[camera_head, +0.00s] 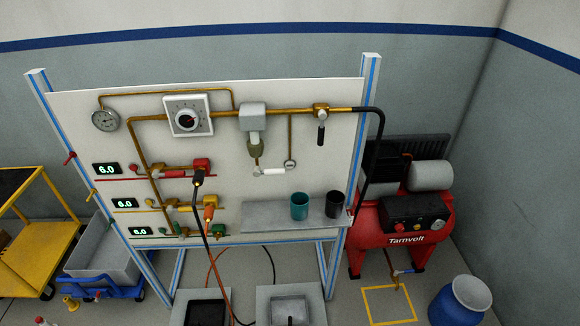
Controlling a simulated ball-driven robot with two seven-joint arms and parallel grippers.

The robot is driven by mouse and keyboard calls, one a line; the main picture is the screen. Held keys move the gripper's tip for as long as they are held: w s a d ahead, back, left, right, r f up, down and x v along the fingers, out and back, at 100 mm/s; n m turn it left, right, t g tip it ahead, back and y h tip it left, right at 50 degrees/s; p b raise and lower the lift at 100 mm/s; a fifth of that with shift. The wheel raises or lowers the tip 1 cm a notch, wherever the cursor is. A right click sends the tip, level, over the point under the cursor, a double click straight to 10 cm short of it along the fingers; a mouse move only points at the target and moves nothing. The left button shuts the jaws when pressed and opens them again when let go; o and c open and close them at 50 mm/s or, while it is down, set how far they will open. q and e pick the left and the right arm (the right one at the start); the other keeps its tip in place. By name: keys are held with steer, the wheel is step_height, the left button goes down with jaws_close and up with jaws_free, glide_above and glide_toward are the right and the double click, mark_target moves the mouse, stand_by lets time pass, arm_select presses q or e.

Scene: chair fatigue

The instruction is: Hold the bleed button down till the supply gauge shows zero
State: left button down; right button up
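A white panel (300,90) stands on a frame of white and blue posts. A round gauge (106,119) is at its upper left; its reading is too small to tell. A large dial in a square white plate (188,115) is right of it. A small round gauge (290,164) hangs below the brass pipe, beside a white fitting (272,171). A red button-like knob (134,168) sits at the left of the upper row. I cannot tell which part is the bleed button or which gauge is the supply gauge. Neither gripper is in view.
A black-handled valve (321,113) is at the panel's upper right. Three displays (107,168) read 6.0. Two cups (299,206) stand on a grey shelf (265,217). A red compressor (405,225) and blue drum (460,301) are right; a yellow cart (58,235) is left.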

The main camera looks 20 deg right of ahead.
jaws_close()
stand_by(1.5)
